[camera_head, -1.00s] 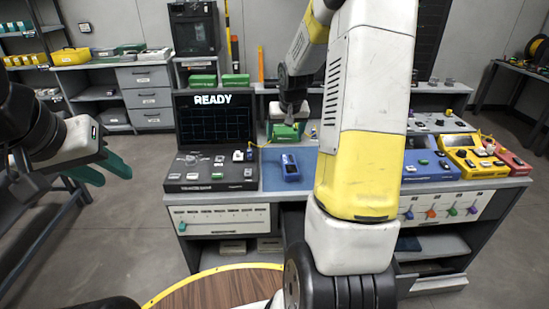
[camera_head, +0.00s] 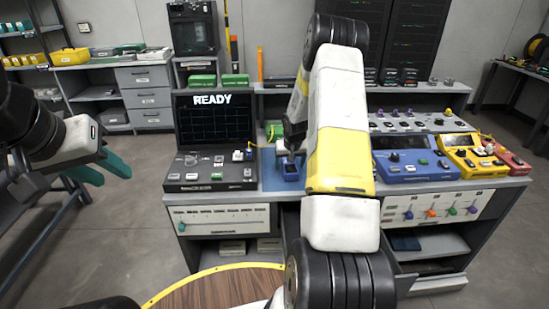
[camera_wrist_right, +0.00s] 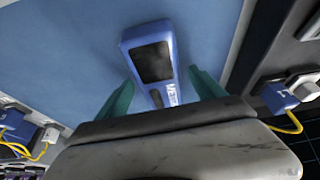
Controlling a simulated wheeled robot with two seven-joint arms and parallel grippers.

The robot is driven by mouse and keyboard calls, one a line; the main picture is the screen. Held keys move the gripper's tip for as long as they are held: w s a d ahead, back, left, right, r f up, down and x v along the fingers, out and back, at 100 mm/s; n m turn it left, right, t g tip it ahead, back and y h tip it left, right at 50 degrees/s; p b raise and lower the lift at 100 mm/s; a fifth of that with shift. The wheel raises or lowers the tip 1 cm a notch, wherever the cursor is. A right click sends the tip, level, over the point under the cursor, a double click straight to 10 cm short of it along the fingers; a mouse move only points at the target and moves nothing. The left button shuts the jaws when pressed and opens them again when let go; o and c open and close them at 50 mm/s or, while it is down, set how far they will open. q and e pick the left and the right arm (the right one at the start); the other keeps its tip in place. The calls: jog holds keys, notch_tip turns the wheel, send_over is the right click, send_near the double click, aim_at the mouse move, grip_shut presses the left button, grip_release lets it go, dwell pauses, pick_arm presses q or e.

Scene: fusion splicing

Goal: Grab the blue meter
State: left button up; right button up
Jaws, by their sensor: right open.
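The blue meter (camera_head: 291,172), a small handheld box with a dark screen, lies on the blue mat (camera_head: 270,182) in the middle of the bench. The right wrist view shows the meter (camera_wrist_right: 152,62) close up between the teal fingertips of my right gripper (camera_wrist_right: 161,84). Those fingers are open on either side of it, and its lower end is hidden by the gripper body. In the head view my right gripper is just over the meter, partly hidden by my arm. My left gripper (camera_head: 104,170) is open and empty at the far left, away from the bench.
The black splicing console (camera_head: 213,176) with its READY screen stands left of the mat. A large blue instrument (camera_head: 415,167), a yellow one (camera_head: 470,160) and a red one (camera_head: 512,160) stand to the right. In the wrist view, yellow cables lie near both mat edges.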

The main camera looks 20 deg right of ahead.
jog(key=shift+w+f, duration=0.1)
jog(key=shift+f, duration=0.2)
jog(key=c, duration=1.6)
grip_shut()
jog(key=shift+r, duration=0.15)
